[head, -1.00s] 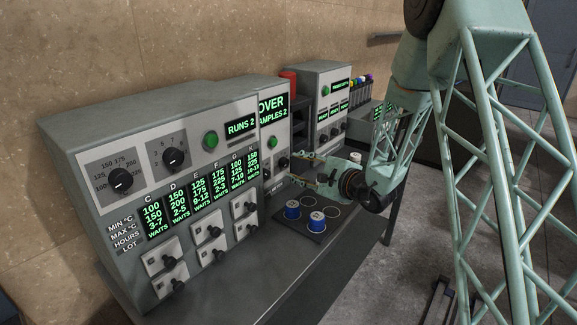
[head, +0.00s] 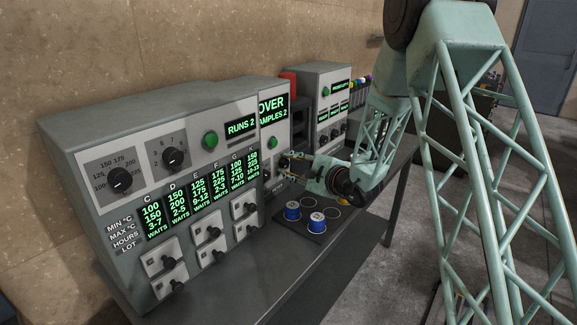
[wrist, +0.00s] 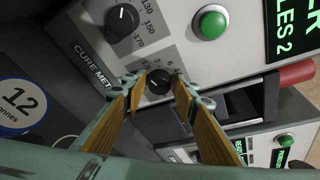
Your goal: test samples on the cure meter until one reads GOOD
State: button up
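The cure meter (head: 272,150) is the grey box right of the large panel. Its display (head: 272,108) reads "OVER" and "SAMPLES 2", and it has a green button (wrist: 210,22), a large upper knob (wrist: 122,19) and a small lower knob (wrist: 158,82). My gripper (wrist: 161,84) is open at the meter's front, with its fingertips either side of the lower knob. I cannot tell whether they touch it. Two blue-sided samples (head: 292,210) sit on a black tray (head: 322,238) below my gripper. One label (wrist: 18,103) reads 12 in the wrist view.
The large panel (head: 80,140) shows "RUNS 2" and several lot columns marked WAITS. Another instrument box (head: 325,85) stands behind the meter, near coloured-top items (head: 360,83). A red cylinder (wrist: 297,72) is beside the meter. The bench's front (head: 300,285) is clear.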

jog(key=c, duration=0.5)
jog(key=shift+r+m, duration=0.1)
jog(key=shift+m, duration=0.2)
jog(key=shift+w+d+r+m+g+y+p, duration=0.15)
jog(key=shift+m+g+p, duration=0.35)
jog(key=shift+m+p, duration=0.35)
jog(key=shift+w+r+m+g+y+p, duration=0.15)
jog(key=shift+m+g+p, duration=0.35)
jog(key=shift+m+p, duration=0.3)
jog(key=m+g+p, duration=0.1)
jog(key=m+p, duration=0.1)
jog(key=m+g+y+p, duration=0.1)
jog(key=m+p, duration=0.1)
jog(key=shift+w+d+f+m+p, duration=0.1)
jog(key=shift+w+d+m+p, duration=0.05)
jog(key=shift+m+p, duration=0.2)
jog(key=m+y+p, duration=0.1)
jog(key=m+g+p, duration=0.1)
jog(key=m+p, duration=0.1)
jog(key=shift+w+d+f+y+p, duration=0.1)
jog(key=shift+w+y+p, duration=0.05)
jog(key=shift+y+p, duration=0.2)
jog(key=shift+w+d+f+m+g+y+p, duration=0.15)
jog(key=shift+m+g+y+p, duration=0.4)
jog(key=shift+m, duration=0.55)
jog(key=shift+a+f+m+g+y+p, duration=0.15)
jog(key=shift+m+y+p, duration=0.15)
jog(key=shift+m+p, duration=0.65)
jog(key=shift+m, duration=0.25)
